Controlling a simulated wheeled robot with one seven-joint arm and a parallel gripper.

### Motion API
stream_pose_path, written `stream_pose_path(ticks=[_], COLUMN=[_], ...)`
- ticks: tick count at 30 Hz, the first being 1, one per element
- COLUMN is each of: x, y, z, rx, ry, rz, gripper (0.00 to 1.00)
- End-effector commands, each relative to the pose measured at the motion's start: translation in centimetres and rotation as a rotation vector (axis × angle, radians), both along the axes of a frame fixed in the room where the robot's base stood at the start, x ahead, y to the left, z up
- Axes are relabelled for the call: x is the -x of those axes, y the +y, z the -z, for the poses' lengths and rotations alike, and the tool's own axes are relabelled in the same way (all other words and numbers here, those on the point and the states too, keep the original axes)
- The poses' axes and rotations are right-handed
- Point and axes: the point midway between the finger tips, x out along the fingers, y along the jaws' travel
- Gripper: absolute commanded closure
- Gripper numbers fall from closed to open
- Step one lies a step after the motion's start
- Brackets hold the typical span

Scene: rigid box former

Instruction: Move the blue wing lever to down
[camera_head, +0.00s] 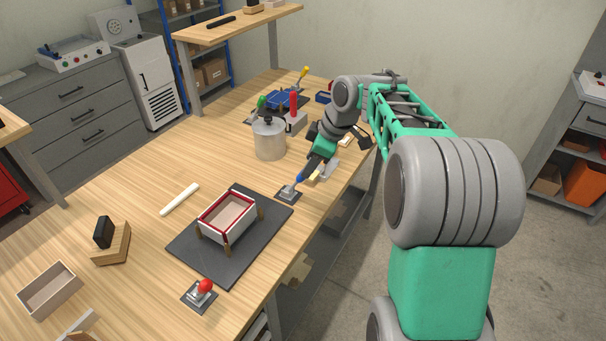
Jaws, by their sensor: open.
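The blue wing lever (298,179) stands on a small grey base plate at the right edge of the dark mat. Its blue handle leans up and to the right from the base, and its upper part is partly covered by my gripper. My gripper (304,174) is at the handle, reaching down to it from the upper right. The jaws are open; the fingertips are small and dark here, and I cannot tell whether they touch the handle.
A red-framed box (228,217) sits on the dark mat (190,246) left of the lever. A red-knobbed lever (204,287) stands in front. A metal pot (269,140) and a red-handled clamp (294,108) stand behind. Bare tabletop lies around the white roll (180,199).

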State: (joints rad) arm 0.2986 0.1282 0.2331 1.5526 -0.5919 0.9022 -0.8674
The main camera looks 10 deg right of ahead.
Motion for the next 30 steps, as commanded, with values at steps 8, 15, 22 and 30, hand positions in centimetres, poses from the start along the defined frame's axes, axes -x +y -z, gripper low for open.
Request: stream_pose_path(ticks=[8,15,22,30], x=[-1.5,-1.9,-1.9,-1.9], y=[1.4,1.7,1.6,1.6], z=[4.7,5.8,5.8,5.8], rx=[-0.001,0.0,0.0,0.0], ry=[0.005,0.002,0.003,0.003], rz=[0.002,0.005,0.006,0.006], gripper=[0.57,0.57,0.66,0.88])
